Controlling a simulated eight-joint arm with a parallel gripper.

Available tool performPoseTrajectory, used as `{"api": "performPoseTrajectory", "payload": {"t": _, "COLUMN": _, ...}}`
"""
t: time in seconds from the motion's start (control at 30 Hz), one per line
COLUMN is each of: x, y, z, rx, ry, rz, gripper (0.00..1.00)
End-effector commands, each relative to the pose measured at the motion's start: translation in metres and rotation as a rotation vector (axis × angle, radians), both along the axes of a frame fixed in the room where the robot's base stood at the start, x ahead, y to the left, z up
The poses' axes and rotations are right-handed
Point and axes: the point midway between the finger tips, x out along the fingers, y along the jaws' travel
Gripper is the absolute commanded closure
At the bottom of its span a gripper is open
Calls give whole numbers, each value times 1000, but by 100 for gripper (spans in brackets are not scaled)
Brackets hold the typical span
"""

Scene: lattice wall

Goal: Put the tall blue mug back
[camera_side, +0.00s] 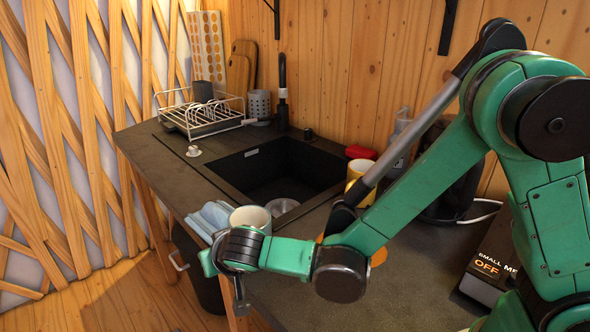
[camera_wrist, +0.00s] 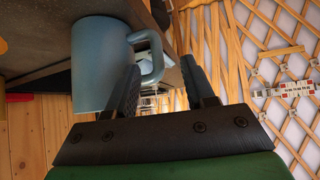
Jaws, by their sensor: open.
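A blue-grey mug (camera_wrist: 100,65) is large at the left of the wrist view, its handle (camera_wrist: 150,55) pointing right towards my fingers. In the side view the mug (camera_side: 250,217) shows as a pale rim at the counter's front edge, mostly hidden behind my wrist. My gripper (camera_wrist: 160,75) is open. The handle lies close to the left finger and overlaps it in the picture; I cannot tell whether they touch.
Behind are the black sink (camera_side: 270,170) and a dish rack (camera_side: 200,115) with a dark cup. A dark bin (camera_side: 195,268) is below.

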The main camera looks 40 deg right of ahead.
Motion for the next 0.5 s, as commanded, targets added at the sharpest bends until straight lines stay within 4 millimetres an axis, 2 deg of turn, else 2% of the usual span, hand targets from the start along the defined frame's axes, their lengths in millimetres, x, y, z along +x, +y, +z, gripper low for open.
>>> {"api": "performPoseTrajectory", "payload": {"t": 0.23, "x": -30, "y": 6, "z": 29, "rx": -1, "ry": 0, "rz": 2, "gripper": 52}}
{"api": "performPoseTrajectory", "payload": {"t": 0.5, "x": -47, "y": 9, "z": 47, "rx": -1, "ry": -1, "rz": -1, "gripper": 52}}
